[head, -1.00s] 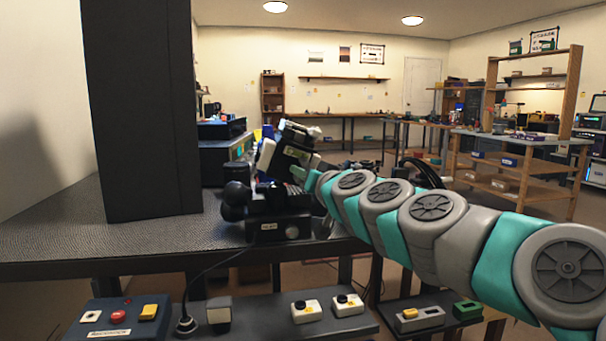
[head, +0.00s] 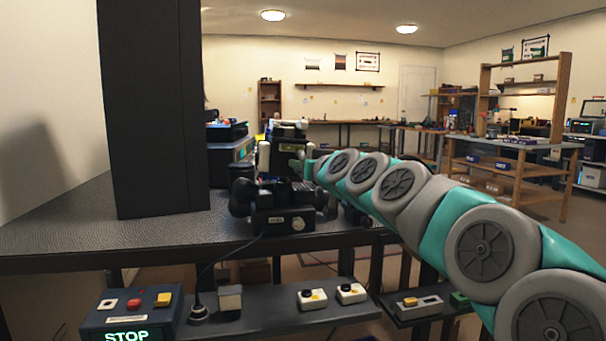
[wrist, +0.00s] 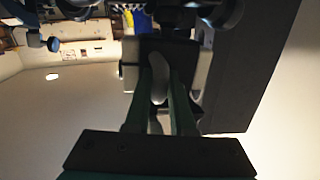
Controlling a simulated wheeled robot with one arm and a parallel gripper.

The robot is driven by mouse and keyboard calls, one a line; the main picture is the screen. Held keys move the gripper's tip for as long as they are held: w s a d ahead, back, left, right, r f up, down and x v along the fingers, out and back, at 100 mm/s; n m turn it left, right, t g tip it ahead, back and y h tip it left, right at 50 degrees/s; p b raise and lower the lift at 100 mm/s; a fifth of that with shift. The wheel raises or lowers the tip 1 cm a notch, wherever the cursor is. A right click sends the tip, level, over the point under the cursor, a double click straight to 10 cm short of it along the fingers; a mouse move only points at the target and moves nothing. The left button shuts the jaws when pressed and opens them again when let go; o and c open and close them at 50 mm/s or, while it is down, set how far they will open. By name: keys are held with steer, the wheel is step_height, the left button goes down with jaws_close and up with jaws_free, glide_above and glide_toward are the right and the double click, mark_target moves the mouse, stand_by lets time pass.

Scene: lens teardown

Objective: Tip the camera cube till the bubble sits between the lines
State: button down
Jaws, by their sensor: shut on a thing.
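The camera cube (head: 287,133), a dark block with pale sides, stands nearly upright on a black mount (head: 283,219) with round knobs, at the table's right part in the head view. My gripper (head: 304,168) is at its right side, partly hidden by my arm. In the wrist view, the green fingers of my gripper (wrist: 160,112) are shut on a pale rounded piece (wrist: 158,76) in front of the dark cube (wrist: 182,52). I cannot make out the bubble or its lines in either view.
A tall black panel (head: 153,115) stands left of the mount on the dark table (head: 60,232). A control box (head: 132,310) with buttons and a lit STOP display sits on the lower shelf. A cable (head: 212,272) hangs from the mount. Bare table lies at left.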

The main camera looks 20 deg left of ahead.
steer(key=shift+s+a+n, duration=0.2)
steer(key=shift+a+n, duration=0.2)
steer(key=shift+n, duration=0.2)
steer(key=c, duration=0.8)
jaws_free()
steer(key=shift+o, duration=0.2)
steer(key=shift+d, duration=0.1)
steer(key=v, duration=0.7)
steer(key=shift+s+d+b, duration=0.2)
steer(key=shift+s+b, duration=0.1)
steer(key=shift+b, duration=0.05)
steer(key=shift+r, duration=0.1)
